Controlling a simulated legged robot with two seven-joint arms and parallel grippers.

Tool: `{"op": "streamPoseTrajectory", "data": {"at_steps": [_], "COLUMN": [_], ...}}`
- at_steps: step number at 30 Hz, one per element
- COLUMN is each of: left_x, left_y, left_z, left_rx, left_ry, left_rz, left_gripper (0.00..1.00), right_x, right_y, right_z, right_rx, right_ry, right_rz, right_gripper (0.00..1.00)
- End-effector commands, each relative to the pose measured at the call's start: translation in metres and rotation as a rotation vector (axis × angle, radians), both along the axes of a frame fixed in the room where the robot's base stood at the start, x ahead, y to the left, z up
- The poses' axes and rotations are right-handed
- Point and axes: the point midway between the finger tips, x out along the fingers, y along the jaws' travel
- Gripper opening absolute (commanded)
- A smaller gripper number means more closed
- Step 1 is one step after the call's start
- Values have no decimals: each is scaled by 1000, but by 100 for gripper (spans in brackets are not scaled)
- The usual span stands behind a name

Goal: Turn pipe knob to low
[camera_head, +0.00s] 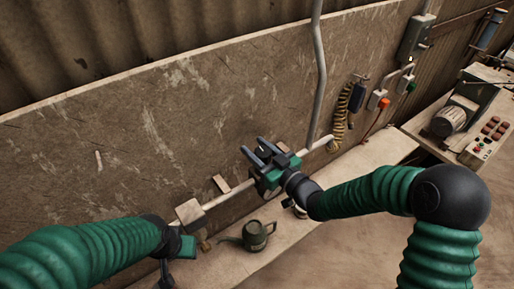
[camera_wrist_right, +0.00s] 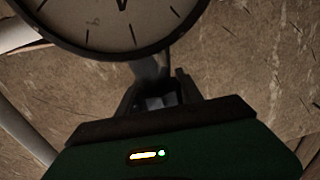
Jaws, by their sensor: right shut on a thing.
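My right gripper (camera_head: 262,151) is at the pale pipe (camera_head: 240,188) that runs low along the wall. In the right wrist view its fingers (camera_wrist_right: 158,104) are closed around a small grey part, which I take to be the pipe knob (camera_wrist_right: 157,102). The fingers and the dark gripper body hide most of it, so its setting cannot be read. A round white gauge (camera_wrist_right: 120,18) with black marks is just beyond the fingers, cut off by the top edge. My left gripper (camera_head: 174,264) is at the lower left, dark and partly hidden; its jaws are unclear.
A tan block (camera_head: 188,212) is by the pipe near my left gripper. A coiled yellow hose (camera_head: 341,118) and switch boxes hang on the wall. A machine (camera_head: 468,110) stands at the right.

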Motion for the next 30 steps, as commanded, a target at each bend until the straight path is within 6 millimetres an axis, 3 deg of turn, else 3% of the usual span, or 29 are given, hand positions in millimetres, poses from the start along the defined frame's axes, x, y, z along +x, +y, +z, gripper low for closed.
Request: {"op": "streamPoseTrajectory", "data": {"at_steps": [8,20,30], "left_x": [0,0,0], "left_y": [0,0,0], "left_z": [-2,-2,-19], "left_rx": [0,0,0], "left_ry": [0,0,0], "left_rz": [0,0,0], "left_gripper": [36,36,36], "right_x": [-1,-8,-17], "right_y": [0,6,8], "right_z": [-2,-2,-5], "right_rx": [-2,-2,-2], "right_ry": [4,1,2], "right_rz": [162,537,855], "right_gripper": [2,2,3]}}
